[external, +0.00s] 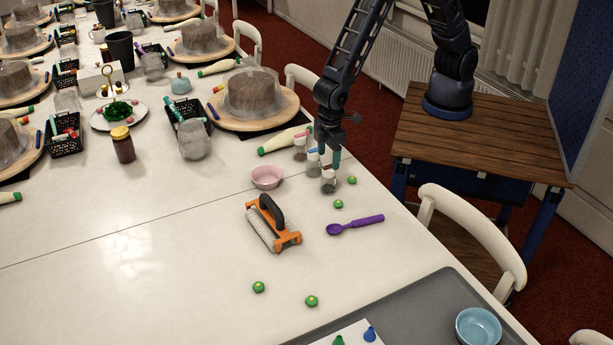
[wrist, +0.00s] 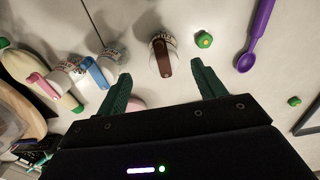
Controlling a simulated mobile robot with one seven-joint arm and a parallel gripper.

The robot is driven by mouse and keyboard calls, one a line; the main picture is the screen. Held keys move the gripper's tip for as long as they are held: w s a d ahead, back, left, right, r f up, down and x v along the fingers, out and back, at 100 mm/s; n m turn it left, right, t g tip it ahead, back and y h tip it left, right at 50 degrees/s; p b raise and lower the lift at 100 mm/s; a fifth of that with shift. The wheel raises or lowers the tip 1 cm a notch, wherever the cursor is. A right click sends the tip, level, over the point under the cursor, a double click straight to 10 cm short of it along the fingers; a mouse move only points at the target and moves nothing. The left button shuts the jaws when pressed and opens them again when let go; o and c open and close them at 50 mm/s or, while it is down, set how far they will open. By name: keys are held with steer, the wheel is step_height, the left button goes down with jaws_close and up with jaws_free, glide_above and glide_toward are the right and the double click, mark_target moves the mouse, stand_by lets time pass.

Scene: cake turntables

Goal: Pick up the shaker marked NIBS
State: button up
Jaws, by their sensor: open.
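Three small shakers stand in a row near the table's right edge. One has a pink strip on its lid (external: 300,150), one a blue strip (external: 313,163), and the nearest a dark brown strip (external: 328,184). In the wrist view they are the pink-strip shaker (wrist: 62,75), the blue-strip shaker (wrist: 106,65) and the brown-strip shaker (wrist: 163,45). Their lettering is too small to read, so I cannot tell which says NIBS. My gripper (wrist: 160,72) is open and empty, its fingertips either side of the brown-strip shaker's near end. The external view shows my gripper (external: 332,161) above that shaker.
A pink bowl (external: 266,178), green sweets (external: 338,204), a purple scoop (external: 356,225) and an orange-framed roller (external: 272,224) lie nearby. A piping bag (external: 283,140) and a cake turntable (external: 228,118) stand behind the shakers.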

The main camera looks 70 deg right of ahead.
mark_target(329, 166)
steer(key=f, duration=0.4)
steer(key=shift+s+a+f, duration=0.2)
steer(key=shift+a+f, duration=0.05)
steer(key=shift+c, duration=0.2)
steer(key=c, duration=1.5)
